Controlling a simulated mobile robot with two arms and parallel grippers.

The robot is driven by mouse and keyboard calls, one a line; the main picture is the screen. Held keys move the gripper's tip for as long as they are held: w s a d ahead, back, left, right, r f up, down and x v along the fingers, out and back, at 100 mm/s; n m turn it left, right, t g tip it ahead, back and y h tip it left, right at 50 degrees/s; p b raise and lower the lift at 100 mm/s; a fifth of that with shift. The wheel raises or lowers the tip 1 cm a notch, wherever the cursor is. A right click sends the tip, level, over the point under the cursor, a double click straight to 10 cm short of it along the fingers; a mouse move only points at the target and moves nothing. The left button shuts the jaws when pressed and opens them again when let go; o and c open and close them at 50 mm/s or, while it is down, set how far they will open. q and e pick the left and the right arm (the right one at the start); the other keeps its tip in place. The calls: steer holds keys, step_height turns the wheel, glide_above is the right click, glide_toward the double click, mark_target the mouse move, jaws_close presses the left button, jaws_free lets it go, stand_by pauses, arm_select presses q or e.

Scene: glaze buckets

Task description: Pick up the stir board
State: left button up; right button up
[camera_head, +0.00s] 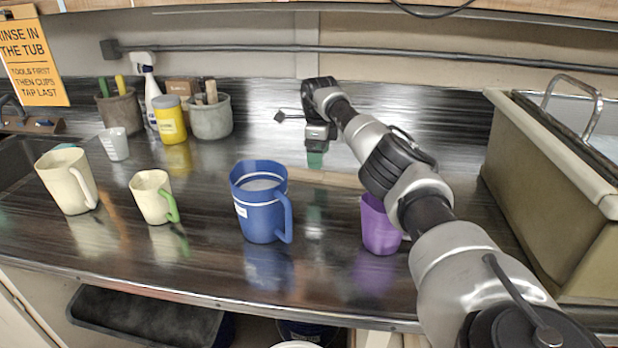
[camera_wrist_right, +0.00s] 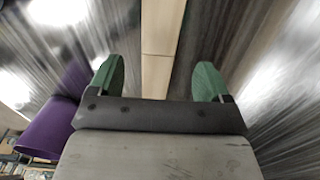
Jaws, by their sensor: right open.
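The stir board (camera_head: 335,180) is a long, flat, pale wooden strip lying on the dark counter behind the blue pitcher and the purple cup. My right gripper (camera_head: 315,160) points down over the board's far side, and its green fingertips show. In the right wrist view, the board (camera_wrist_right: 161,35) runs lengthwise between the two spread green fingers of my right gripper (camera_wrist_right: 158,80), with a gap on each side. My right gripper is open and empty. The board's near part in that view is hidden by the gripper body. My left gripper is not in view.
A blue pitcher (camera_head: 260,212) and a purple cup (camera_head: 379,226) stand in front of the board; the cup (camera_wrist_right: 50,127) is left in the wrist view. Cream pitchers (camera_head: 68,182) (camera_head: 152,197) stand left. A grey crock (camera_head: 211,118) and yellow jar (camera_head: 170,122) are behind. A large bin (camera_head: 545,190) is right.

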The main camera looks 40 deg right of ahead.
mark_target(318, 174)
steer(key=shift+w+a+f, duration=0.1)
steer(key=shift+f, duration=2.6)
steer(key=c, duration=1.1)
steer(key=shift+r, duration=0.1)
